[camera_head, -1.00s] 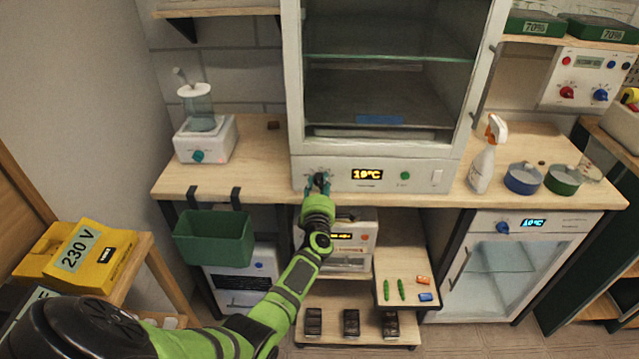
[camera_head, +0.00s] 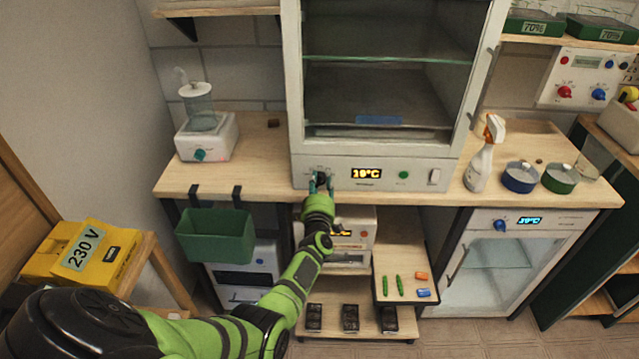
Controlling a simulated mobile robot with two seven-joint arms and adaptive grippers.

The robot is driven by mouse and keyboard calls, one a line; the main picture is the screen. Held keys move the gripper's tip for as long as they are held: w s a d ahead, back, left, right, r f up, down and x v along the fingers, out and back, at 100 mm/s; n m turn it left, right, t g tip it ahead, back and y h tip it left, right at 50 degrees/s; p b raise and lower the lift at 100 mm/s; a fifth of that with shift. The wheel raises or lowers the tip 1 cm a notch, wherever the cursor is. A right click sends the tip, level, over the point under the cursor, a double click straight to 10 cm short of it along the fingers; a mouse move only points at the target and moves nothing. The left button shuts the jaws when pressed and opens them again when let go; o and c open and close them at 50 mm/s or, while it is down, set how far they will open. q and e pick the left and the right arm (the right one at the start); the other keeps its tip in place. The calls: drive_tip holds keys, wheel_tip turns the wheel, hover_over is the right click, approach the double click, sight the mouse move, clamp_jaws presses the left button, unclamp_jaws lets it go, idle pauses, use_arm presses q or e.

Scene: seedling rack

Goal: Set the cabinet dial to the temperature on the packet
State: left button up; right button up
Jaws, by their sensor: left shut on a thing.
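The white cabinet (camera_head: 395,182) with a glass front stands on the wooden counter. Its lower panel has a lit display (camera_head: 367,173) that reads about 19 °C; the last digit is not sharp. Left of the display is the dark dial (camera_head: 320,176). My left gripper (camera_head: 320,184) is at the dial with a fingertip on either side, shut on it. The gripper partly hides the dial and its scale. No packet with a readable temperature shows. My right gripper is not in view.
A spray bottle (camera_head: 481,158), a blue dish (camera_head: 520,178) and a green dish (camera_head: 560,178) stand on the counter at right. A green bin (camera_head: 214,236) hangs from the front edge at left. A smaller fridge (camera_head: 500,270) is below.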

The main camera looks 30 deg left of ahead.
use_arm(q)
drive_tip(key=shift+m, duration=0.4)
drive_tip(key=o, duration=1.1)
drive_tip(key=shift+o, duration=0.2)
drive_tip(key=v, duration=0.7)
drive_tip(key=shift+s, duration=0.25)
drive_tip(key=shift+d, duration=0.1)
